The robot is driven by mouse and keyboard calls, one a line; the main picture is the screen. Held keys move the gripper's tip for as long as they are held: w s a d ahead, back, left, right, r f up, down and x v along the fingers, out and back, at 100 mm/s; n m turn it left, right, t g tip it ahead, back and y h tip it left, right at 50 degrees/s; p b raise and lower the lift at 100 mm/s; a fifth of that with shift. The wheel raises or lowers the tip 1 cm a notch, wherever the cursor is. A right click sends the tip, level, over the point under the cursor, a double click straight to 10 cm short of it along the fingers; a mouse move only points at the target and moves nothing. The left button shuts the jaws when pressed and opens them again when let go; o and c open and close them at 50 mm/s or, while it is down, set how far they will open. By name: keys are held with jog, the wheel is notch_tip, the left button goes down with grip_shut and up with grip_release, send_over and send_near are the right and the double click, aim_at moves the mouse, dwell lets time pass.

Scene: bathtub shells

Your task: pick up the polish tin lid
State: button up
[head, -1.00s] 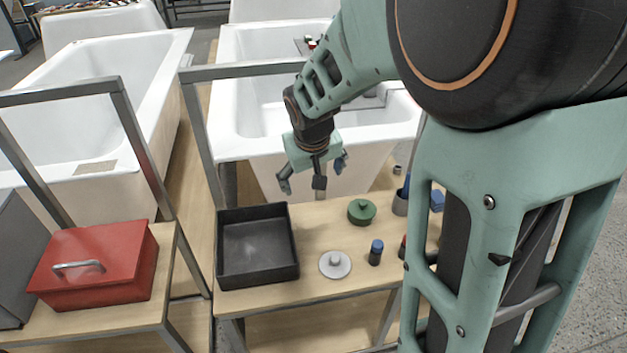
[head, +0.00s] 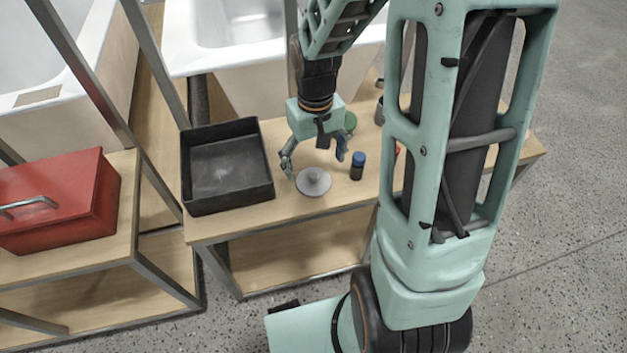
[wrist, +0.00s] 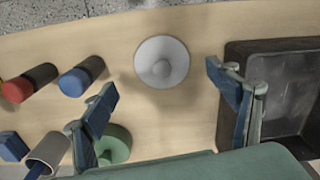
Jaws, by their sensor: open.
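A pale grey round lid with a central knob (head: 314,182) lies flat on the wooden bench top; it also shows in the wrist view (wrist: 162,62). A green round lid-like piece with a knob (wrist: 113,145) lies behind it, mostly hidden by my gripper in the head view (head: 350,122). The frames do not label which is the polish tin lid. My gripper (head: 316,165) is open and empty, pointing down above the bench near the grey lid. In the wrist view the grey lid lies just beyond the gap between my fingers (wrist: 158,88), apart from both.
A black open tray (head: 228,178) stands left of the grey lid. A blue-capped dark bottle (head: 357,166) stands close on its right. A red-capped bottle (wrist: 28,84) and a grey cup (wrist: 47,150) stand farther along. A red toolbox (head: 60,200) sits on the left bench.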

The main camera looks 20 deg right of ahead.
aim_at(314, 176)
notch_tip(314, 176, down, 5)
jog(key=shift+a+r+b, duration=0.15)
jog(key=shift+r+b, duration=0.05)
jog(key=shift+b, duration=0.35)
jog(key=c, duration=1.3)
jog(key=shift+s, duration=0.2)
grip_shut()
